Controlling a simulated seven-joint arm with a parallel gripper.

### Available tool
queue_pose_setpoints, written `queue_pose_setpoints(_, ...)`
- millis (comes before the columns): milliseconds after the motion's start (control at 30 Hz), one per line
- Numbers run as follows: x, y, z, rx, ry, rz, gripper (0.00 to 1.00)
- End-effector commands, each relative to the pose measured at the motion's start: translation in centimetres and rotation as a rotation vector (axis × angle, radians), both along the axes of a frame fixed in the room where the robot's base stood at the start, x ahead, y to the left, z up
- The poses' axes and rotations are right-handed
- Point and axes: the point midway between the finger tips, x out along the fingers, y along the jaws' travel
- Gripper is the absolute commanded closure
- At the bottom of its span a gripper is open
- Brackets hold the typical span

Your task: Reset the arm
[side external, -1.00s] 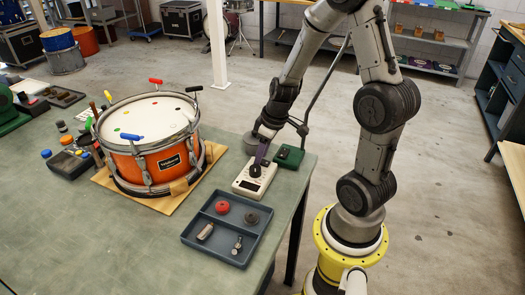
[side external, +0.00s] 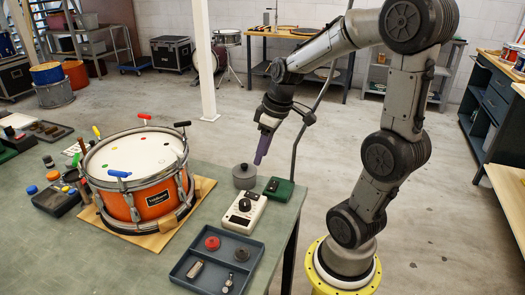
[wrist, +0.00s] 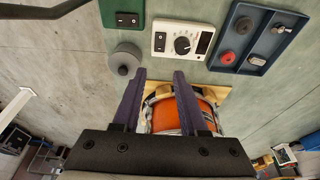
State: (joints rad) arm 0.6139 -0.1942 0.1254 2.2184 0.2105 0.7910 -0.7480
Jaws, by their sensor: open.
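My gripper (side external: 262,150) is raised in the air above the bench's right end. In the wrist view its two purple fingers (wrist: 159,78) are apart with nothing between them that they touch. Below it on the bench are a grey cylinder with a dark knob (side external: 244,176), a white box with a dial (side external: 243,210) and a green box with a black switch (side external: 278,189). An orange drum (side external: 150,198) with a white head and coloured-handled keys stands on a wooden board (side external: 203,190) to the left.
A dark divided tray (side external: 251,255) at the bench's front right holds a red round part (side external: 212,243), a dark knob and small metal pieces. Small jars and dark trays lie left of the drum. A thin lamp-like pole rises behind the green box. Air around my gripper is free.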

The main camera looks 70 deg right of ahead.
Motion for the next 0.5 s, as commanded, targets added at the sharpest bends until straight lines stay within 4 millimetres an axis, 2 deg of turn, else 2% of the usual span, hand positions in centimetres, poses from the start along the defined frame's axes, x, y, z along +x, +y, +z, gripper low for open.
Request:
queue_pose_setpoints(400,0.03,0.02,0.05,-0.001,-0.001,0.002,0.57)
queue_pose_setpoints(500,0.39,0.73,0.35,-0.007,-0.010,0.029,0.57)
